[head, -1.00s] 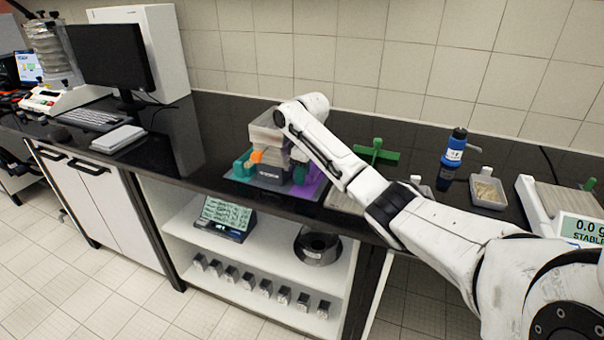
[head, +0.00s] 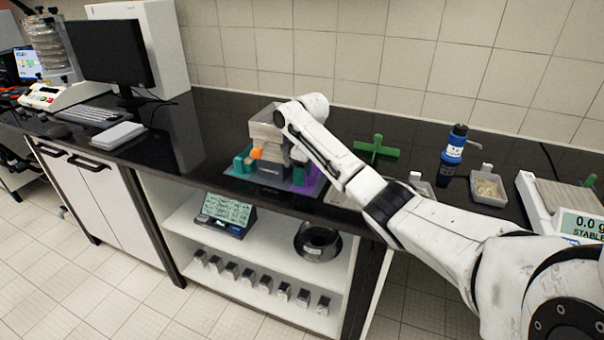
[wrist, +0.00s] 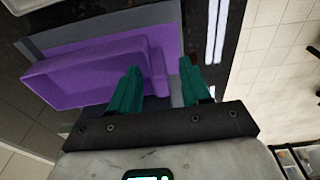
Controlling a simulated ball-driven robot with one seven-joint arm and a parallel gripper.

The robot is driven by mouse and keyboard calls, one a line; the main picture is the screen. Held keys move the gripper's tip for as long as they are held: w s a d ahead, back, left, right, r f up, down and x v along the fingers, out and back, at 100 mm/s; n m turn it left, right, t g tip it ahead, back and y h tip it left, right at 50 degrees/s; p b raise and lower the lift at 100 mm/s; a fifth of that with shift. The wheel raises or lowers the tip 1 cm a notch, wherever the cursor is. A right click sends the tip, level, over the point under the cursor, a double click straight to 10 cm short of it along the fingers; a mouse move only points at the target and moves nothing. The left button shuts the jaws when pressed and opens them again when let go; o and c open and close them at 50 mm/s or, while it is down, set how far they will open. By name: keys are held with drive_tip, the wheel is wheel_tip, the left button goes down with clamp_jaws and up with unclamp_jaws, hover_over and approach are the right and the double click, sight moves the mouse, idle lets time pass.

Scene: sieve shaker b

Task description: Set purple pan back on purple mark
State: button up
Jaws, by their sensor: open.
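In the wrist view the purple pan (wrist: 90,75) lies just ahead of my gripper, over a flat purple mark (wrist: 125,25) with a grey border. My gripper (wrist: 158,64) has two teal fingers spread apart, one on each side of the narrow end of the pan. The left finger overlaps the pan's edge in the picture; I cannot tell whether it touches. In the head view my gripper and wrist hide most of the pan; some purple (head: 312,180) shows at their right. Whether the pan rests fully flat is hidden.
A green cross-shaped piece (head: 376,149), a blue bottle (head: 455,146), a small grey tray (head: 488,187) and a balance (head: 570,205) stand to the right. A monitor (head: 108,55) and keyboard (head: 92,115) are at the left.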

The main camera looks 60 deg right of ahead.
drive_tip(key=shift+r, duration=0.15)
wheel_tip(320, 180, up, 13)
drive_tip(key=s+p, duration=0.1)
drive_tip(key=shift+s, duration=0.2)
